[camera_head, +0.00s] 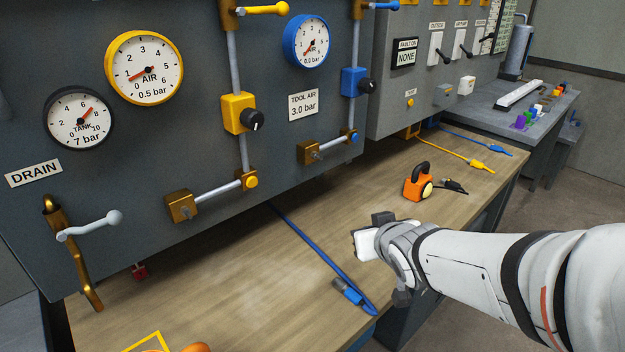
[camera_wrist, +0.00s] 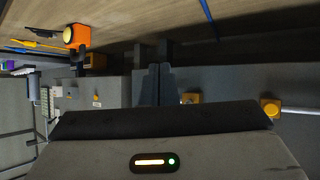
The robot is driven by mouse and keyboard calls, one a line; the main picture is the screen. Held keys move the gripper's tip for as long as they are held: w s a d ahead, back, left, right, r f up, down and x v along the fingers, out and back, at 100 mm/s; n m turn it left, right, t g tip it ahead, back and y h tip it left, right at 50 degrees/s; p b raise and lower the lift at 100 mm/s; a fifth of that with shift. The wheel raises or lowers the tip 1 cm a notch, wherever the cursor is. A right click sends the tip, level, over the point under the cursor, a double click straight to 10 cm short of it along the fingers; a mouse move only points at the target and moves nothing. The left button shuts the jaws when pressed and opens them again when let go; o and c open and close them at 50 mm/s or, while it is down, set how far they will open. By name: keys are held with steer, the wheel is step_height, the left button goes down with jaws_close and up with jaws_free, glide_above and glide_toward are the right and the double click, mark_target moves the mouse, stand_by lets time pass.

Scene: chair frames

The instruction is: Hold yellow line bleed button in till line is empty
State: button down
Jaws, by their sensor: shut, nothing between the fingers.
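The yellow bleed button (camera_head: 250,182) sits on a brass fitting at the lower end of the yellow line's pipe. The yellow-rimmed AIR gauge (camera_head: 145,68) has its needle near the low end, with 0.5 bar shown on its face. My gripper (camera_head: 364,243) is over the workbench, to the right of the button and apart from it. In the wrist view my gripper (camera_wrist: 158,82) shows its dark fingers together with nothing between them. Two yellow-orange parts on the panel show there, to the right of the fingers; I cannot tell which is the button.
A blue button (camera_head: 354,137) and blue-rimmed gauge (camera_head: 306,42) belong to the neighbouring line. An orange and black tool (camera_head: 420,183) and a blue hose (camera_head: 318,248) lie on the wooden workbench (camera_head: 235,275). A drain lever (camera_head: 90,228) sticks out at left. Bench space below the button is clear.

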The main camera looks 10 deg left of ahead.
steer(key=w+a+r+n+t+y, duration=0.15)
steer(key=a+y, duration=0.25)
steer(key=a, duration=0.4)
steer(key=n+y, duration=0.4)
steer(key=y, duration=0.3)
glide_toward(253, 181)
steer(key=shift+g, duration=0.35)
steer(key=x, duration=0.5)
steer(key=shift+w+a+b, duration=0.15)
steer(key=shift+w+b, duration=0.1)
steer(key=shift+b, duration=0.1)
steer(key=shift+w+a, duration=0.2)
steer(key=shift+a, duration=0.05)
steer(key=shift+w+a, duration=0.1)
steer(key=shift+w+a+b, duration=0.3)
steer(key=shift+a+b, duration=0.1)
steer(key=shift+w+a+r+b, duration=0.2)
steer(key=shift+r+b, duration=0.1)
steer(key=shift+b, duration=0.1)
stand_by(0.4)
